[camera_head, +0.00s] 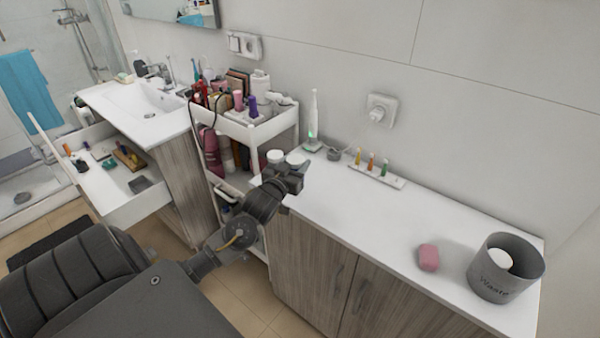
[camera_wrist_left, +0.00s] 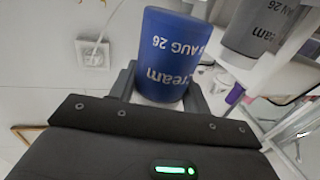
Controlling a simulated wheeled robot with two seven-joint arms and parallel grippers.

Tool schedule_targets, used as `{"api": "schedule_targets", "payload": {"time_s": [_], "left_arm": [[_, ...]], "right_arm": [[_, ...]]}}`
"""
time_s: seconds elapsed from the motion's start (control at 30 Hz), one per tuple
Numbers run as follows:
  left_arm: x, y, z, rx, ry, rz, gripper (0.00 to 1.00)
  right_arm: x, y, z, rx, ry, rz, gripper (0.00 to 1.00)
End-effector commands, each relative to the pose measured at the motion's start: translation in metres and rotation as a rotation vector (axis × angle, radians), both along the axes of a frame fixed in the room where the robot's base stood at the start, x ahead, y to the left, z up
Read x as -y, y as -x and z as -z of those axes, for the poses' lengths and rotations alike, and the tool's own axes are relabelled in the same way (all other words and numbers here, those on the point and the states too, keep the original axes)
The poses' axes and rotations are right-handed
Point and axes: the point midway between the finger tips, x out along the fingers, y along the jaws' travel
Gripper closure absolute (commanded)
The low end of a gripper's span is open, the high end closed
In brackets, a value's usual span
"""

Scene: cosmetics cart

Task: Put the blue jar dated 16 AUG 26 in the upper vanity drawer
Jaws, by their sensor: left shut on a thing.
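The blue jar (camera_wrist_left: 175,55) fills the middle of the left wrist view. Its white print reads "AUG 26" and "ream", upside down, and the day is partly cut off at its edge. My left gripper (camera_head: 290,178) is shut on this jar, with a finger on each side of it. In the head view the gripper is beside the cart, near the left end of the counter, and I cannot make out the blue jar there. The vanity drawer (camera_head: 142,207) under the washbasin is pulled open at the left. My right gripper is not in view.
A grey jar (camera_wrist_left: 258,28) marked "AN 26" is close beside the blue one. The white cart (camera_head: 250,128) is crowded. The open drawer holds several small items, with bare floor between them. The counter (camera_head: 375,220) carries a pink soap (camera_head: 428,257) and a waste bin (camera_head: 508,270).

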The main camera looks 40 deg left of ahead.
Motion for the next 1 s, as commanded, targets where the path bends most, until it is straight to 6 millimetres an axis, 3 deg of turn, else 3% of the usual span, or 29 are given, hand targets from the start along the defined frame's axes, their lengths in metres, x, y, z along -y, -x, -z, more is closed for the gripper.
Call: {"api": "schedule_targets", "payload": {"time_s": [0.27, 0.37, 0.6, 0.97, 1.0], "left_arm": [[0.001, -0.007, 0.008, 0.000, 0.001, 0.000, 0.78], [0.004, -0.017, 0.019, -0.001, 0.001, 0.001, 0.78], [0.003, -0.014, 0.041, -0.001, 0.000, 0.000, 0.78], [0.003, -0.014, 0.047, 0.000, 0.001, 0.000, 0.78], [0.003, -0.014, 0.047, -0.001, 0.001, 0.000, 0.50]], "right_arm": [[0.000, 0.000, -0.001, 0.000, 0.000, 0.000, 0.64], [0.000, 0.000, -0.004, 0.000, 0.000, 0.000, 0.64], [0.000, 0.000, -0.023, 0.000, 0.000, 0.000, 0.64], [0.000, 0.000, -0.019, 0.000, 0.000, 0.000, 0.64], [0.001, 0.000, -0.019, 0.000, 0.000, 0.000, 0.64]]}}
